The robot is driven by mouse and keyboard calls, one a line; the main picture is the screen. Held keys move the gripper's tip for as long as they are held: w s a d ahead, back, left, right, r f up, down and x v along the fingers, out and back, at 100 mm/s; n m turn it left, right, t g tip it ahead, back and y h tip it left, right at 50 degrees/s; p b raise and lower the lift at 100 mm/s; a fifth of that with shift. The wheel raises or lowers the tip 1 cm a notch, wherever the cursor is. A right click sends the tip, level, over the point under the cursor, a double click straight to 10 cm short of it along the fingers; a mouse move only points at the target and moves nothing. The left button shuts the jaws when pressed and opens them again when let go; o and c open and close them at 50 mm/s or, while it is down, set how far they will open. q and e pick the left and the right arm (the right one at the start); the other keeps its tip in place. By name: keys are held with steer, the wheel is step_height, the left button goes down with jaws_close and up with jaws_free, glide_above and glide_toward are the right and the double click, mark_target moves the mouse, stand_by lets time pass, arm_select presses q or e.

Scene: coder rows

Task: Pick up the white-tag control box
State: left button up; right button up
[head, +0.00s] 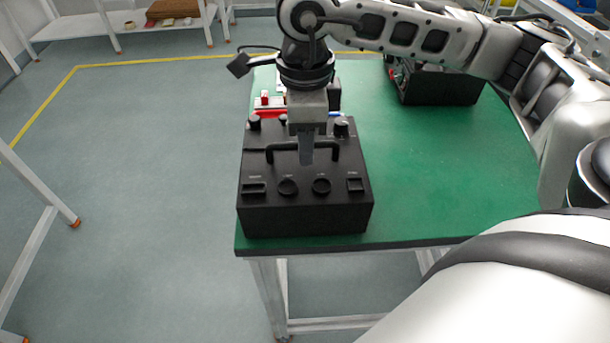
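A black control box (305,218) stands on the green table near its front left corner. It has a black carry handle (281,147) on top, with several round knobs and square buttons. No white tag can be made out on it. My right gripper (306,158) points straight down over the box, its fingers at the middle of the handle. The fingers overlap in this view, so I cannot tell whether they grip the handle or stand open around it. A second black box (440,88) stands farther back on the table, partly hidden behind my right arm. My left gripper is out of view.
The green table (450,165) is clear right of the near box. Behind that box are small red and white items (266,103), partly hidden by my gripper. A shelf (150,20) with a brown item stands at the back left. Open floor lies to the left.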

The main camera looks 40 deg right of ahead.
steer(key=shift+f+b, duration=0.2)
steer(key=shift+b, duration=0.15)
stand_by(0.4)
jaws_close()
stand_by(1.2)
steer(key=shift+w+r, duration=0.1)
steer(key=shift+r, duration=0.05)
